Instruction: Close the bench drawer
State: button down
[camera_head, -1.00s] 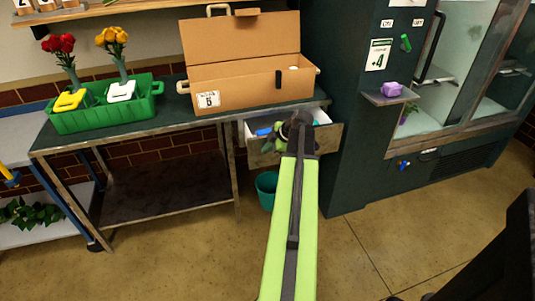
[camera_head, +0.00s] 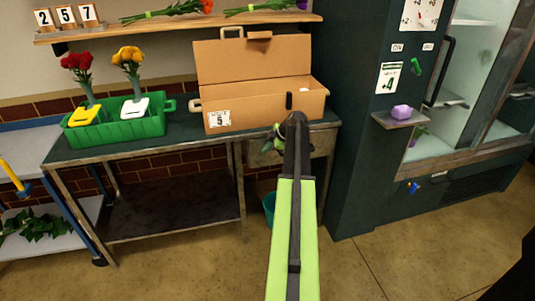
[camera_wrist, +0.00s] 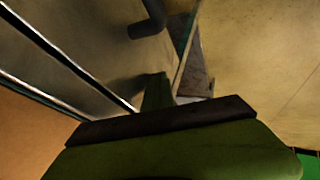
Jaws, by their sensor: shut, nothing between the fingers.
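The bench drawer (camera_head: 265,153) is under the right end of the dark green bench top (camera_head: 185,139). Its metal front sits close under the bench top and no inside shows. My arm hides the middle of the front, so I cannot tell if a thin gap is left. My gripper (camera_head: 277,136) is shut and empty, at the drawer front in the head view; whether it touches is unclear. In the wrist view my gripper's green finger (camera_wrist: 157,92) shows beside a grey metal surface.
A cardboard box (camera_head: 260,109) and a green crate (camera_head: 118,126) with flowers stand on the bench. A teal bin (camera_head: 268,205) is below the drawer. A dark cabinet (camera_head: 355,150) with a small shelf (camera_head: 399,119) is to the right. The floor in front is clear.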

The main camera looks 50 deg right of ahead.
jog(key=shift+w+d+r, duration=0.15)
jog(key=shift+w+d, duration=0.05)
jog(key=shift+w, duration=0.15)
jog(key=shift+a, duration=0.1)
jog(key=s+a+r+p, duration=0.2)
jog(key=s+r+p, duration=0.5)
jog(key=s, duration=0.3)
jog(key=shift+a+r+p, duration=0.15)
jog(key=shift+r+p, duration=0.2)
jog(key=shift+p, duration=0.2)
